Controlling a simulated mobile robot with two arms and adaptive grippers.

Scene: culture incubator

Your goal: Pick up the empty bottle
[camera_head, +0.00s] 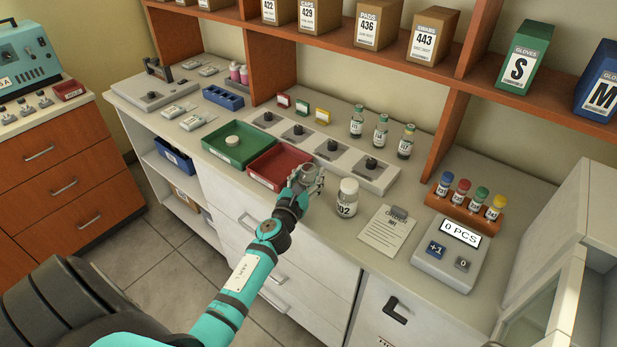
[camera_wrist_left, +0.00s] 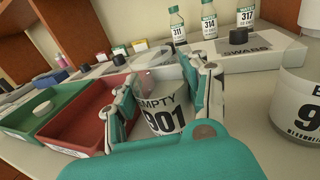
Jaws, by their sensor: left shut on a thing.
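The empty bottle (camera_wrist_left: 162,112) is a short clear bottle with a white label reading "EMPTY 901" in the left wrist view. My left gripper (camera_head: 307,184) is shut on it, with one finger on each side, in front of the red tray's right end. In the left wrist view the fingers of my left gripper (camera_wrist_left: 163,95) flank the label. In the head view the bottle is mostly hidden by the gripper. Whether its base touches the counter I cannot tell. My right gripper is not in view.
A red tray (camera_head: 258,179) lies just left of the gripper, with a green tray (camera_head: 211,151) beyond. A white-capped bottle (camera_head: 346,200) stands close on the right. Behind is a grey station (camera_head: 329,157) with black knobs. A clipboard (camera_head: 387,231) lies farther right.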

